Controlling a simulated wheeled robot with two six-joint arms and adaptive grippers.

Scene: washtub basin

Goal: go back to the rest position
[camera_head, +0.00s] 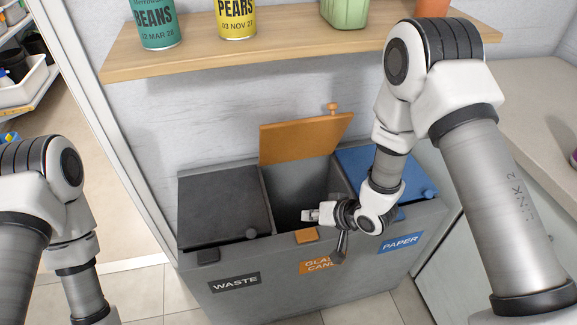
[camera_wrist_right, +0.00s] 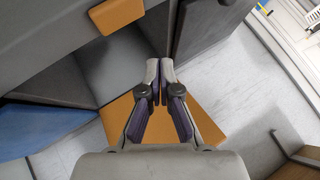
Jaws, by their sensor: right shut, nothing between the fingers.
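My right gripper (camera_head: 311,215) is shut and empty, over the front part of the open middle compartment of the sorting bin (camera_head: 225,300). In the right wrist view its fingertips (camera_wrist_right: 160,68) meet with nothing between them. The orange lid (camera_head: 300,138) of the middle compartment stands raised at the back; it also shows in the wrist view (camera_wrist_right: 205,117), behind the fingers. My left arm comes in at the left edge, but its gripper is out of view.
The black waste lid (camera_head: 222,205) and blue paper lid (camera_head: 372,168) are down. A wooden shelf (camera_head: 285,50) above holds a beans can (camera_head: 157,22), a pears can (camera_head: 237,17) and a green container (camera_head: 344,12). A counter (camera_head: 530,105) stands at right.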

